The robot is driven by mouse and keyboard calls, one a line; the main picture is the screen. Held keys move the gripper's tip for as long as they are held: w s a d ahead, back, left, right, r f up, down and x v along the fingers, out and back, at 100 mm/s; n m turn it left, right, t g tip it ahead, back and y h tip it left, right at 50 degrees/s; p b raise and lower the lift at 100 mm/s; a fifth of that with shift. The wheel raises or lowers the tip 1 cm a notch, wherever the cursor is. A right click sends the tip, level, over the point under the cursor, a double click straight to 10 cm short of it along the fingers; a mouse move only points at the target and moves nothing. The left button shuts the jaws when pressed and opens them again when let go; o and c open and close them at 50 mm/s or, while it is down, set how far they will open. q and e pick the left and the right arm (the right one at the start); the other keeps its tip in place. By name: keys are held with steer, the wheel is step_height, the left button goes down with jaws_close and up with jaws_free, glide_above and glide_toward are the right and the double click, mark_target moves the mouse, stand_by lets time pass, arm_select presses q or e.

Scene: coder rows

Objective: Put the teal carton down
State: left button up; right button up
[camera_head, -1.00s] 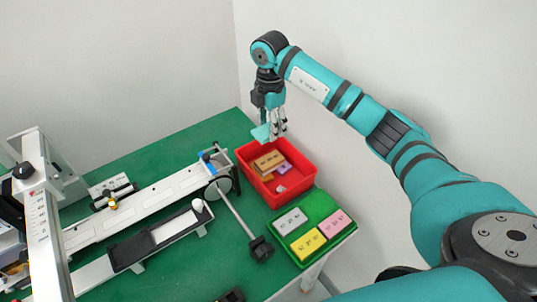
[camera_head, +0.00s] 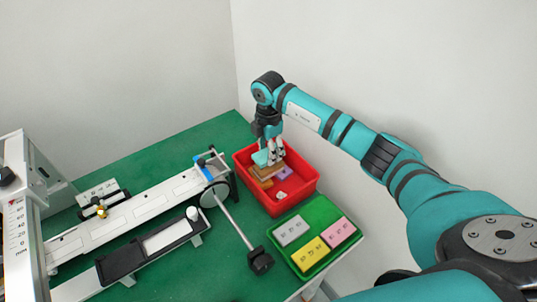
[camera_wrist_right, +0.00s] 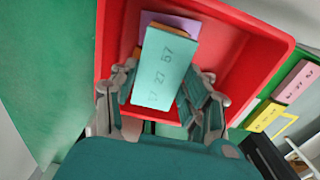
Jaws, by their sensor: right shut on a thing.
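The teal carton (camera_wrist_right: 162,72) is between the fingers of my right gripper (camera_wrist_right: 160,112), with printed numbers on its face, in the right wrist view. In the head view my right gripper (camera_head: 269,155) is shut on the teal carton (camera_head: 262,157), inside or just over the red bin (camera_head: 304,190). A brown carton (camera_head: 262,172) and a purple one (camera_head: 284,172) lie in the bin beneath it. Whether the teal carton touches them is hard to tell. The bin's red wall also shows in the right wrist view (camera_wrist_right: 250,60). My left gripper is not in view.
A green tray (camera_head: 318,210) with grey, yellow and pink cartons stands in front of the bin. A white rail device (camera_head: 140,205) with a rod and black knob (camera_head: 259,261) lies left on the green table (camera_head: 150,160). A wall stands behind.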

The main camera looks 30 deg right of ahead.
step_height(320, 180, down, 2)
steer(key=shift+f, duration=0.25)
steer(key=shift+f, duration=0.6)
steer(key=o, duration=0.8)
steer(key=shift+r, duration=0.15)
step_height(320, 180, up, 13)
steer(key=p, duration=0.9)
steer(key=shift+p, duration=0.35)
